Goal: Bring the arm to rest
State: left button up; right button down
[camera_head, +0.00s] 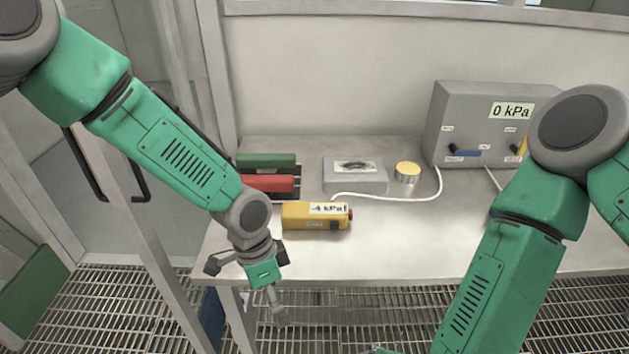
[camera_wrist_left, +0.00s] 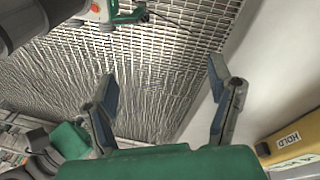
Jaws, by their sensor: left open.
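My left arm comes in from the left in the head view, and its gripper (camera_head: 277,300) hangs at the front left edge of the steel table (camera_head: 400,245), pointing down. In the left wrist view the left gripper (camera_wrist_left: 165,95) has its two fingers apart with nothing between them, above the floor grating. A yellow handheld device (camera_head: 298,216) reading "-4 kPa" lies on the table just right of the gripper, apart from it. Its edge also shows in the left wrist view (camera_wrist_left: 290,145). My right arm fills the right of the head view; its gripper is not clearly seen.
A green block (camera_head: 266,160) and a red block (camera_head: 266,184) lie at the table's back left. A grey box (camera_head: 355,176), a round tin (camera_head: 407,172) and a grey control box (camera_head: 465,115) reading "0 kPa" stand behind. A white hose (camera_head: 400,199) crosses the tabletop. The front middle is clear.

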pick_arm(q)
jog(key=s+a+f+n, duration=0.8)
jog(key=s+a+f, duration=0.25)
jog(key=s, duration=0.35)
jog(key=s+a+n+t+y, duration=0.1)
jog(key=s+a+n+y, duration=0.1)
jog(key=s+a+n, duration=0.75)
pick_arm(e)
jog(key=s+d+f+n+g+h, duration=0.2)
jog(key=s+d+f+n+g, duration=0.15)
jog(key=s+d+n, duration=0.55)
jog(key=s+d+f+n+g+h, duration=0.15)
jog(key=s+d+n+g, duration=0.35)
jog(key=d+n, duration=0.6)
pick_arm(q)
notch_tip(320, 180, down, 6)
jog(key=w+m+t+b, duration=0.1)
jog(key=m+b, duration=0.3)
jog(key=b, duration=0.2)
jog(key=shift+w+a+f, duration=0.25)
jog(key=shift+a, duration=0.1)
pick_arm(e)
notch_tip(320, 180, down, 6)
jog(key=w+a+n+t, duration=0.1)
jog(key=t, duration=0.1)
jog(key=shift+w, duration=0.2)
jog(key=shift+a+y, duration=0.1)
jog(key=shift+y, duration=0.15)
